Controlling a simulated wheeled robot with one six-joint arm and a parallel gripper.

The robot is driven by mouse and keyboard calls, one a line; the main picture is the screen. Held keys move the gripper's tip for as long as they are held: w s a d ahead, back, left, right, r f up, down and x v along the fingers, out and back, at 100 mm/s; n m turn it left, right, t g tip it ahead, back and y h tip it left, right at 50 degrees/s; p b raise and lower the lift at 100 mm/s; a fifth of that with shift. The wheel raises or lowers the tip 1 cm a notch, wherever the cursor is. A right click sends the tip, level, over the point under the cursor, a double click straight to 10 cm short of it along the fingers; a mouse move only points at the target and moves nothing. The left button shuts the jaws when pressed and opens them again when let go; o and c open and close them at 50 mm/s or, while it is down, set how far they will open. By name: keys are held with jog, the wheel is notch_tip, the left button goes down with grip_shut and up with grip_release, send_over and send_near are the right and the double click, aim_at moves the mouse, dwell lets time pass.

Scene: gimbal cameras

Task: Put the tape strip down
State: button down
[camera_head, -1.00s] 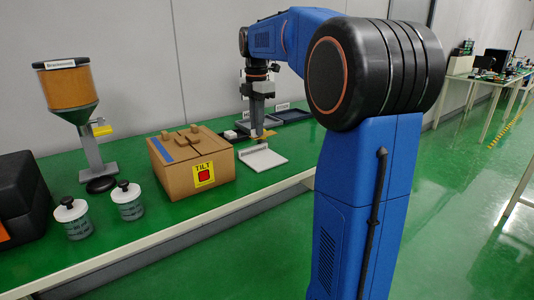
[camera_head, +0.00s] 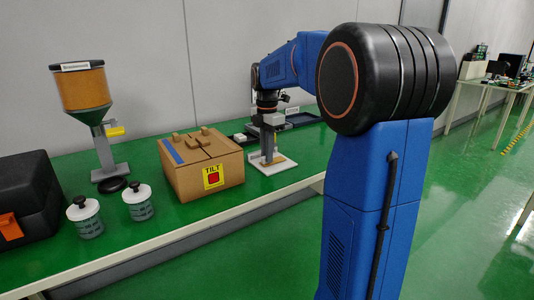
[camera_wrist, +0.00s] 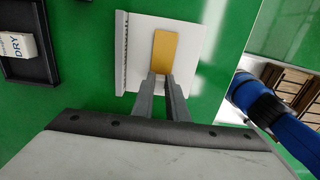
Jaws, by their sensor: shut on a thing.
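The tape strip is a flat yellow-tan piece (camera_wrist: 165,45). In the wrist view it extends from my gripper's fingertips (camera_wrist: 160,78) over a white plate (camera_wrist: 188,70) with a raised ribbed edge. My gripper (camera_head: 268,161) is shut on the near end of the strip, pointing down at the plate (camera_head: 287,168). In the head view the strip (camera_head: 284,162) shows partly behind the fingers, low over the plate. I cannot tell whether it touches the plate.
A cardboard box (camera_head: 222,180) with a TILT label stands left of the plate. A dark tray (camera_wrist: 30,70) holds a white DRY packet (camera_wrist: 18,46). Two lidded jars (camera_head: 138,203), a hopper (camera_head: 88,95) and a black case (camera_head: 30,200) stand farther left on the green bench.

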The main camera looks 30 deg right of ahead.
jog(key=shift+f, duration=0.1)
jog(key=c, duration=1.7)
grip_release()
jog(key=shift+c, duration=0.2)
notch_tip(320, 180, up, 12)
jog(key=s+a+f+m+t, duration=0.1)
jog(key=s+a+f+m, duration=0.4)
jog(key=s, duration=0.5)
jog(key=s+a+f+m+t, duration=0.2)
jog(key=s+a+f+m, duration=0.3)
jog(key=s+f+m, duration=0.2)
jog(key=s+a+f+m+t, duration=0.1)
jog(key=s+a+f+m, duration=0.4)
jog(key=s+f, duration=0.4)
jog(key=s+m, duration=0.1)
jog(key=s, duration=0.3)
jog(key=shift+a+t, duration=0.4)
jog(key=shift+s, duration=0.1)
